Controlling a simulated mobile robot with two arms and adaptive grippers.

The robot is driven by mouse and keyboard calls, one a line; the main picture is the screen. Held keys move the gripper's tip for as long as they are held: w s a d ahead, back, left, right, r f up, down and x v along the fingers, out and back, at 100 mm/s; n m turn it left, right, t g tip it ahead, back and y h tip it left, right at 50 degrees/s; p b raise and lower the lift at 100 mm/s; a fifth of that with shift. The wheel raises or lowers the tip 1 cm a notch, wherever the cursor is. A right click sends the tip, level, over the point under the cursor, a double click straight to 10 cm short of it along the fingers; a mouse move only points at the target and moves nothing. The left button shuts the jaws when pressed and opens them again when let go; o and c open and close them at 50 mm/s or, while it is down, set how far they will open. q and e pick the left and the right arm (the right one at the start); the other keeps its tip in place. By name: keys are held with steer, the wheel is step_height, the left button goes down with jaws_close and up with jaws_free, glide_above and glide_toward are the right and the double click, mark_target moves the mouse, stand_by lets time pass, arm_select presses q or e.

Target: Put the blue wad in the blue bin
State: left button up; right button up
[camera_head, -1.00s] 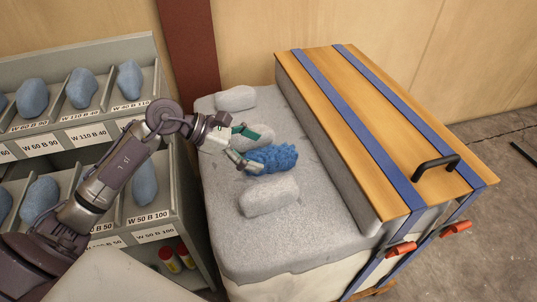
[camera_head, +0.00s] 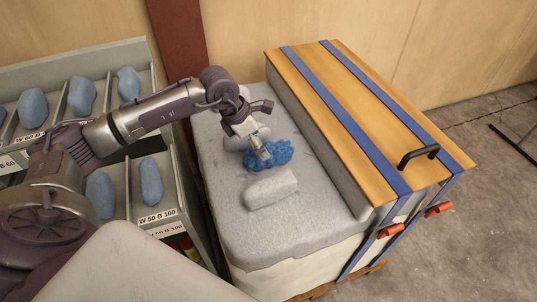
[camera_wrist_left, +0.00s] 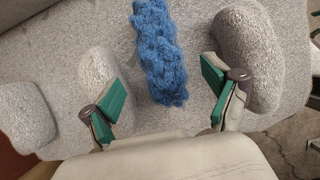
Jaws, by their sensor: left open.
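The blue wad (camera_head: 277,154) is crumpled and lies on the grey padded surface (camera_head: 245,235) between pale grey lumps. My left gripper (camera_head: 258,147) reaches down over it from above and hides part of its left side. In the left wrist view the wad (camera_wrist_left: 160,48) runs lengthwise, with its near end in the gap between the spread green finger pads of the left gripper (camera_wrist_left: 164,93). There is room on both sides of the wad, and neither pad touches it in that view. I see no blue bin. My right gripper is not in view.
A grey lump (camera_head: 270,187) lies in front of the wad. A wooden board with blue straps (camera_head: 350,110) and a black handle (camera_head: 418,155) stands along the right. A labelled rack (camera_head: 190,190) holds several blue lumps at left. The front of the padded surface is clear.

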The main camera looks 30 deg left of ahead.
mark_target(281, 152)
arm_select(q)
steer(key=shift+d+p+x, duration=0.1)
steer(key=shift+p+x, duration=0.05)
steer(key=shift+x, duration=1.35)
steer(key=shift+d+p+x, duration=0.15)
steer(key=shift+x, duration=1.35)
steer(key=shift+w+r, duration=0.15)
steer(key=shift+r, duration=0.05)
steer(key=c, duration=1.4)
